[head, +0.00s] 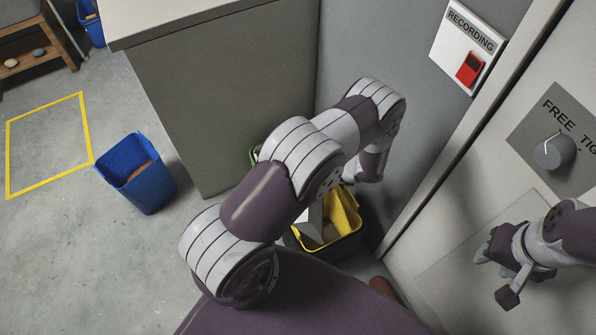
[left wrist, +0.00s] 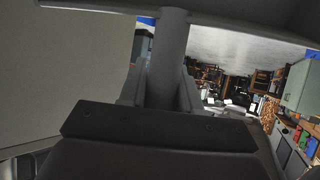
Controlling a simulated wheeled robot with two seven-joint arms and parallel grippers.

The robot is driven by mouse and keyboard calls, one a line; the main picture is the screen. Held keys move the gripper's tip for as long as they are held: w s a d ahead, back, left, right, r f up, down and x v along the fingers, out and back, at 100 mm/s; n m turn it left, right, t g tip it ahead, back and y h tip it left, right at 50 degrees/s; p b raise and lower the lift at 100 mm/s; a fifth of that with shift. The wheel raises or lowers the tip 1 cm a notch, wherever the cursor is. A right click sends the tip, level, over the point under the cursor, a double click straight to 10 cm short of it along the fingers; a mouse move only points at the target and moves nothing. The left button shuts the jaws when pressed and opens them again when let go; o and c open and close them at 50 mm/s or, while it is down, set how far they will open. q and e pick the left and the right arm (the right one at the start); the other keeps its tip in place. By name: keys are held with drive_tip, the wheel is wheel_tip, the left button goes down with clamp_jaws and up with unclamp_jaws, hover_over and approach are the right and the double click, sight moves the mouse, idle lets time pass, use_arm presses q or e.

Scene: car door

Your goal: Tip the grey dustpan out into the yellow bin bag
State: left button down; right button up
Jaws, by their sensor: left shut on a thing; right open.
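The yellow bin bag (head: 343,212) lines a dark bin beside the grey wall in the head view. My left arm reaches over it and hides part of it. A grey piece, which looks like part of the grey dustpan (head: 311,226), shows over the bag's left side, partly behind my arm. In the left wrist view my left gripper (left wrist: 165,95) is shut on the dustpan's round grey handle (left wrist: 172,60). The pan's contents are hidden. My right gripper (head: 497,277) is open and empty in front of the pale panel at right.
A blue bin (head: 137,174) stands on the floor at left, near a yellow floor outline (head: 47,146). A grey cabinet (head: 215,100) stands behind my left arm. A red switch (head: 470,68) and a dial (head: 554,152) are on the right. The left floor is mostly clear.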

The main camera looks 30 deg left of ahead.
idle(0.5)
use_arm(q)
wheel_tip(320, 180, up, 5)
drive_tip(key=p, duration=0.4)
